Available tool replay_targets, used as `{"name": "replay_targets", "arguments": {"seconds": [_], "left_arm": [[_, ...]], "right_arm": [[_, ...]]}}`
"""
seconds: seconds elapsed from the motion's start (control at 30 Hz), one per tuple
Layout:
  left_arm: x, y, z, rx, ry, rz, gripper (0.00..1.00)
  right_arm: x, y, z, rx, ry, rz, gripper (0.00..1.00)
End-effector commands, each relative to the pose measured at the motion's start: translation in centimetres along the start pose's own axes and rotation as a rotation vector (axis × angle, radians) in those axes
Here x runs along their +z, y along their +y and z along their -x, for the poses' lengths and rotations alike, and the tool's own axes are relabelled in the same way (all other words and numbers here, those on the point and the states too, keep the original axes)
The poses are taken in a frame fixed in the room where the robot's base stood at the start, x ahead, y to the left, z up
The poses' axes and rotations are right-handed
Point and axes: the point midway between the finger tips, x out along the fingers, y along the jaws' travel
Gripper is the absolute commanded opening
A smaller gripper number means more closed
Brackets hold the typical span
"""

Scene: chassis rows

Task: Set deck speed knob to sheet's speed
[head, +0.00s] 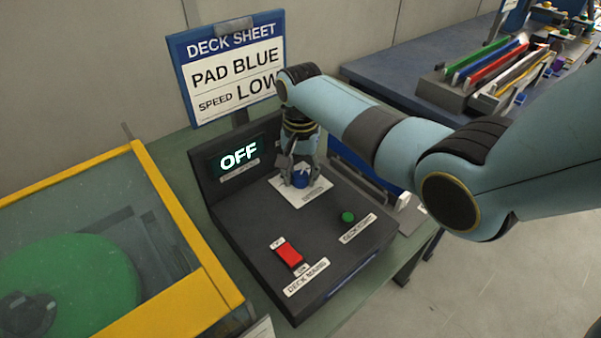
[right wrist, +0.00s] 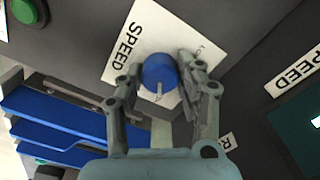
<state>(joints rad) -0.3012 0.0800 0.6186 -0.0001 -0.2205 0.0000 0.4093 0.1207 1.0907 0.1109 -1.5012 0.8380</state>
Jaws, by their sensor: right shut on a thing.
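The deck sheet (head: 228,68) stands on a post behind the console and reads PAD BLUE, SPEED LOW. The console's display (head: 238,153) reads OFF. The blue speed knob (head: 301,179) sits on a white plate on the console; in the right wrist view the knob (right wrist: 160,72) has a pale pointer line toward the picture's bottom. My right gripper (head: 299,172) reaches down over the knob, and in the right wrist view its fingers (right wrist: 158,85) are shut on its sides. The plate's setting marks are too small or hidden to read. My left gripper is out of view.
A red deck mains switch (head: 289,253) and a green button (head: 348,216) are nearer on the console. A yellow-framed clear enclosure (head: 190,215) over a green disc stands at left. A rack of coloured strips (head: 490,72) lies on a bench at back right.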

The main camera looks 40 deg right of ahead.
Motion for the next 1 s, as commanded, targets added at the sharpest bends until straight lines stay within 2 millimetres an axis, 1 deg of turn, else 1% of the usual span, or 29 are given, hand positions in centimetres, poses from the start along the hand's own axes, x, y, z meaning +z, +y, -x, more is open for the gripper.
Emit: {"name": "replay_targets", "arguments": {"seconds": [0.23, 0.47, 0.8, 1.0], "left_arm": [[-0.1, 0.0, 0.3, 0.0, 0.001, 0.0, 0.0], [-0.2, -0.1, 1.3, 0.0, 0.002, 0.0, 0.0], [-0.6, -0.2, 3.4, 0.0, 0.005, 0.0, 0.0], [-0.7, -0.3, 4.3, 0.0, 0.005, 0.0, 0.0]], "right_arm": [[0.0, 0.0, 0.1, 0.001, -0.001, 0.022, 0.04], [0.0, 0.0, 0.2, 0.001, -0.002, 0.131, 0.04], [0.1, 0.0, 0.2, 0.002, -0.003, 0.43, 0.04], [0.0, 0.0, 0.2, 0.001, -0.002, 0.62, 0.04]]}}
